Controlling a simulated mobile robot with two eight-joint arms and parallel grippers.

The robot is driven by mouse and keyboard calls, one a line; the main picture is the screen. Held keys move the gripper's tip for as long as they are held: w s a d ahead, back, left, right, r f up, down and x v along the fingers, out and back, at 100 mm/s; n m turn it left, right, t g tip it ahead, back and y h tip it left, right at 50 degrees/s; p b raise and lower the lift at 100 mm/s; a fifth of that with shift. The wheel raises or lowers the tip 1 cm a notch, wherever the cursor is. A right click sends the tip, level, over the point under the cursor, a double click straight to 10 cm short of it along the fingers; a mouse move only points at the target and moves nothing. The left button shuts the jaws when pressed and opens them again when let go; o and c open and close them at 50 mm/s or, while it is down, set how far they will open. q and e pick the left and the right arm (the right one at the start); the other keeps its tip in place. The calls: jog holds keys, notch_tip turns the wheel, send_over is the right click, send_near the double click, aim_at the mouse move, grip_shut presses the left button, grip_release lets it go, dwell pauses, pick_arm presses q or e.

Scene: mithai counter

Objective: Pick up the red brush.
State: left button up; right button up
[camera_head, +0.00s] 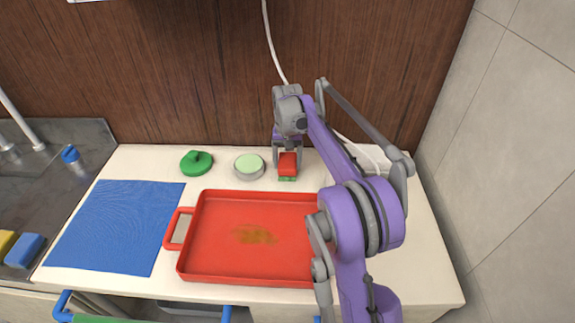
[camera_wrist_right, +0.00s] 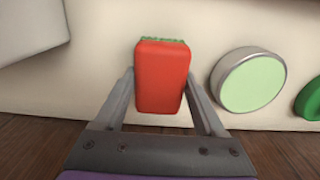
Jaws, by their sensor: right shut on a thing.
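The red brush (camera_head: 288,163) is a small red block with green bristles on its underside, at the back of the white counter. My right gripper (camera_head: 288,160) comes down over it from above and is shut on it. In the right wrist view the red brush (camera_wrist_right: 162,76) sits between the two fingers of the right gripper (camera_wrist_right: 164,88), one on each side. The green bristles show at its far edge. I cannot tell whether the bristles touch the counter. My left gripper is not in view.
A red tray (camera_head: 200,262) with a brown stain lies in front of the brush. A round tin with a pale green top (camera_head: 249,167) and a green lid (camera_head: 196,163) stand to the left. A blue mat (camera_head: 115,225) lies further left, beside the sink (camera_head: 85,135). The wooden wall is close behind.

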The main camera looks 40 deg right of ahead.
aim_at(288, 160)
notch_tip(288, 160, up, 10)
jog(key=shift+p, duration=0.5)
